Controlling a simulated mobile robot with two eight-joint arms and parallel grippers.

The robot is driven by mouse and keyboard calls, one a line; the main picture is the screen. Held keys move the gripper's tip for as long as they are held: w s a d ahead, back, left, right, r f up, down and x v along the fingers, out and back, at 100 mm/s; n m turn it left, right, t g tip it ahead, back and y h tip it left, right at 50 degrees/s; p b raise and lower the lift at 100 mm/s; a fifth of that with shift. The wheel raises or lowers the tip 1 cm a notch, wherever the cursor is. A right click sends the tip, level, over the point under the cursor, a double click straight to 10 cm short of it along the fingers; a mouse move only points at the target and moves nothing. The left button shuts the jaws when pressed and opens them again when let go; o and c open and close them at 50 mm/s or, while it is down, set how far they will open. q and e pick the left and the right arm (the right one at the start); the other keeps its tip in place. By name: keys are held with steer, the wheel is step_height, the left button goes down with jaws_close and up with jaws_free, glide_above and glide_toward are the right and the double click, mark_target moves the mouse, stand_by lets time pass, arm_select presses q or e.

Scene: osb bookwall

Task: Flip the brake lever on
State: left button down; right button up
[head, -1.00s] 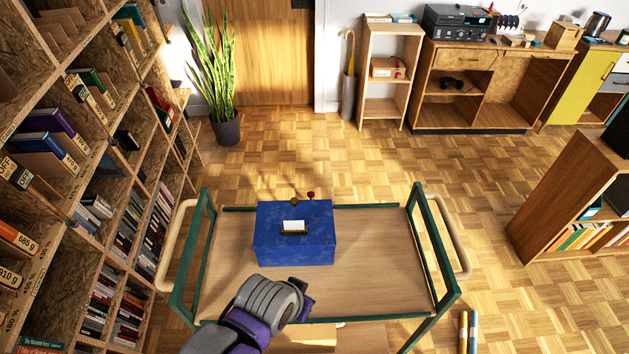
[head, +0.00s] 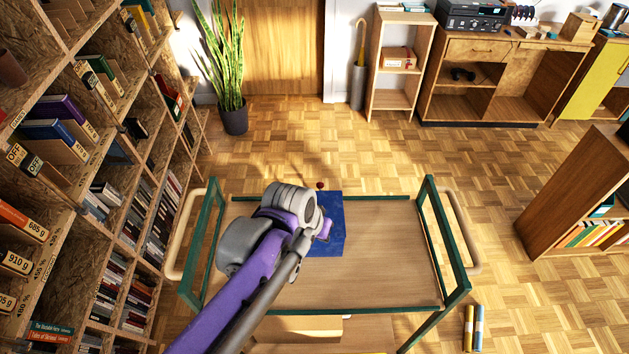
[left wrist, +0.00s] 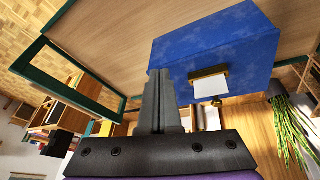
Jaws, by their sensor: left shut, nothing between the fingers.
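A blue box (head: 330,240) stands on the trolley top, partly hidden behind my left arm in the head view. A small red knob (head: 320,185) shows at its far side; what it is mounted on is hidden, and I cannot tell whether it is the brake lever's end. In the left wrist view the blue box (left wrist: 215,45) fills the upper right, with a white card (left wrist: 211,87) in a brass holder on its face. My left gripper (left wrist: 161,78) is shut and empty, its fingertips close to the box; contact cannot be told. My right gripper is not in view.
The wooden trolley top (head: 390,265) has a green metal frame (head: 429,200) with uprights at both ends. Its right half is clear. A bookwall (head: 90,180) stands close on the left, a low bookshelf (head: 565,190) on the right. Two rolls (head: 473,328) are on the floor nearby.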

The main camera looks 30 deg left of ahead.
mark_target(319, 183)
arm_select(q)
steer(key=shift+n+h, duration=0.3)
steer(key=shift+n, duration=0.3)
steer(key=w+a, duration=0.1)
steer(key=w, duration=0.1)
steer(key=w+a, duration=0.2)
steer(key=w, duration=0.1)
steer(key=w+a, duration=0.2)
steer(key=w, duration=0.1)
steer(key=shift+w+r, duration=0.15)
steer(key=shift+r, duration=0.05)
steer(key=shift+n+h, duration=0.4)
steer(key=shift+n, duration=0.2)
steer(key=w+a, duration=0.3)
steer(key=w+a+f, duration=0.1)
steer(key=w+a, duration=0.2)
steer(key=shift+w+f, duration=0.2)
steer(key=shift+w, duration=0.05)
steer(key=w+a+f, duration=0.2)
steer(key=w+a, duration=0.1)
steer(key=a, duration=0.2)
steer(key=w+a+f+n+h, duration=0.1)
steer(key=w+a+f, duration=0.2)
steer(key=a, duration=0.3)
steer(key=shift+w+b, duration=0.4)
steer(key=shift+w, duration=0.05)
steer(key=shift+a, duration=0.1)
steer(key=x, duration=1.4)
steer(key=shift+w+r, duration=0.1)
steer(key=shift+w, duration=0.15)
